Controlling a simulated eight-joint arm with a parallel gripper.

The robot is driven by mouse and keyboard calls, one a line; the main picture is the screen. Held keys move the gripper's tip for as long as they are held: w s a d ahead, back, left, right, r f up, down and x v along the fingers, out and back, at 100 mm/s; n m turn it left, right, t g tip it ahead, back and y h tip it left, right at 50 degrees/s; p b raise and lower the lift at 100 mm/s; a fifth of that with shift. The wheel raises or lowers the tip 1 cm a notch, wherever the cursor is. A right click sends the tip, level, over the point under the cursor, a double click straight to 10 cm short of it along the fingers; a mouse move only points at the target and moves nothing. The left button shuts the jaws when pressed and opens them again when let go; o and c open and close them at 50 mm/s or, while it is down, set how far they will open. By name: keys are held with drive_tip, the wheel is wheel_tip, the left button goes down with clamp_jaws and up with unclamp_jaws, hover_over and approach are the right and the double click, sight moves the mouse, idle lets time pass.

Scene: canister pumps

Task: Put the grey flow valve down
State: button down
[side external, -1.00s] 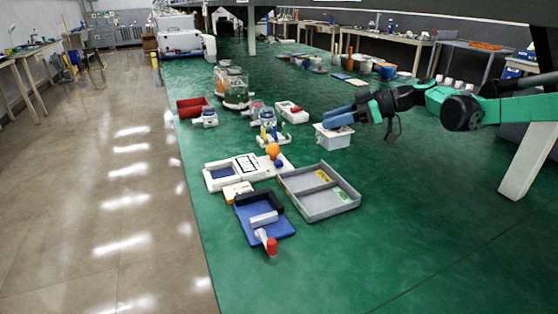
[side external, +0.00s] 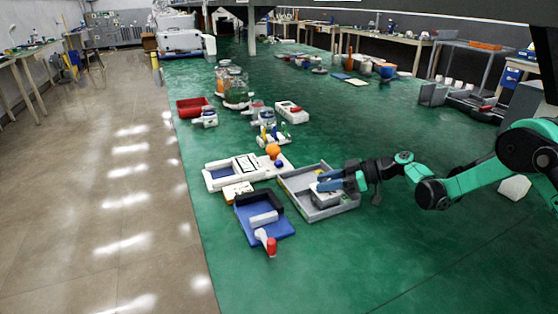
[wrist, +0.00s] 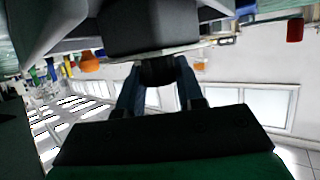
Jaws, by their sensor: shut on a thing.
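The grey flow valve (side external: 324,200) is a pale grey boxy part, in or just above the nearer compartment of the grey two-part tray (side external: 338,210) in the side view. I cannot tell whether it touches the tray floor. My gripper (side external: 328,184) is shut on its upper part, with blue fingers reaching in from the right. In the wrist view, the blue fingers (wrist: 160,88) reach up to the valve's dark grey body (wrist: 150,28), which fills the top of the picture. The nearer compartment's label is hidden.
A blue tray (side external: 280,231) with a white, red-ended part (side external: 265,235) stands left of the grey tray. A white panel unit (side external: 222,177) and an orange ball (side external: 273,151) lie behind.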

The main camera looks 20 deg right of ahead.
drive_tip(key=shift+f, duration=0.1)
drive_tip(key=c, duration=0.5)
unclamp_jaws()
drive_tip(key=shift+c, duration=0.2)
drive_tip(key=shift+s+d+r, duration=0.15)
drive_tip(key=shift+d+r, duration=0.1)
drive_tip(key=v, duration=1.1)
drive_tip(key=s+a+r+m+g+h, duration=0.2)
drive_tip(key=s+a+r+m+h, duration=0.3)
drive_tip(key=a+m, duration=0.1)
drive_tip(key=s+a+m+t+h, duration=0.1)
drive_tip(key=s+m+h, duration=0.4)
drive_tip(key=s, duration=0.5)
drive_tip(key=shift+s+a+r+t+h, duration=0.2)
drive_tip(key=shift+s+a+t+h, duration=0.15)
drive_tip(key=shift+h, duration=0.25)
